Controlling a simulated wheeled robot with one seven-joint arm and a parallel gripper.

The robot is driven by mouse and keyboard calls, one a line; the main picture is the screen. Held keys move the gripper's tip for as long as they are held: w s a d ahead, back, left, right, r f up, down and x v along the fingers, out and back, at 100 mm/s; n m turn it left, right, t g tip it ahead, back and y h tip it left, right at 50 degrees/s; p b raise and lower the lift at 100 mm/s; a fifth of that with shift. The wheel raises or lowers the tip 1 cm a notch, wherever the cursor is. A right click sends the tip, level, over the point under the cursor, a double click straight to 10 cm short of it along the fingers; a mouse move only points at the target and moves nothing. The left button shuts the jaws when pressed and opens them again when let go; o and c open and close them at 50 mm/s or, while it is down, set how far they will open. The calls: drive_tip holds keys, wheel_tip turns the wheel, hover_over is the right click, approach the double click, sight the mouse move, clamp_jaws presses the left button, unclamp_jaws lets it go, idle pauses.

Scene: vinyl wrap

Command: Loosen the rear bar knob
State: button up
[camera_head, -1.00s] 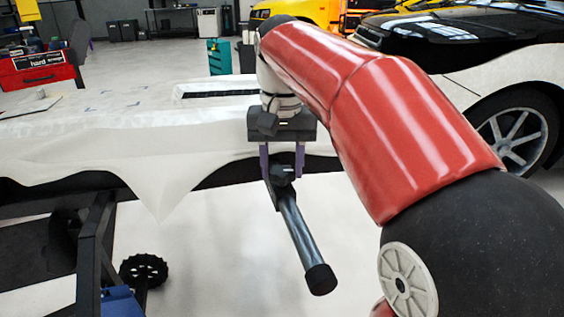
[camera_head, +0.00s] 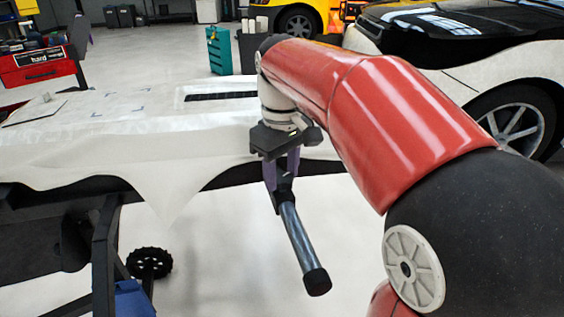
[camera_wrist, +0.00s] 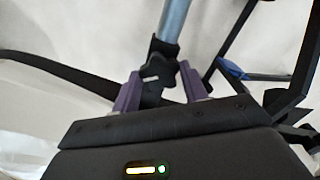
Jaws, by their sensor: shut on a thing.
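A grey metal bar (camera_head: 296,235) with a black end cap sticks out below the table's near edge, sloping down to the right. A small black knob (camera_wrist: 160,72) sits at the bar's inner end. My gripper (camera_head: 282,172) points down over this end, with its purple fingers shut on the knob. In the wrist view, my gripper (camera_wrist: 158,88) has one finger on either side of the knob, and the bar (camera_wrist: 173,20) runs up beyond it. The fingers partly hide the knob in the head view.
White vinyl (camera_head: 120,140) covers the table and hangs in a point at the front. A dark frame leg (camera_head: 104,250) and a black toothed wheel (camera_head: 150,262) are at lower left. A red toolbox (camera_head: 38,65) and a car (camera_head: 515,125) stand behind.

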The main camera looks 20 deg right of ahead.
drive_tip(key=n+p, duration=0.1)
drive_tip(key=n, duration=0.2)
drive_tip(key=shift+r+n+p, duration=0.15)
drive_tip(key=shift+n+p, duration=0.15)
drive_tip(key=n+p, duration=0.1)
drive_tip(key=n, duration=0.2)
drive_tip(key=shift+n, duration=0.3)
drive_tip(key=n+p, duration=0.2)
drive_tip(key=n, duration=0.4)
drive_tip(key=shift+n, duration=0.3)
drive_tip(key=n+p, duration=0.1)
drive_tip(key=n, duration=1.1)
drive_tip(key=shift+n, duration=0.4)
drive_tip(key=o, duration=1)
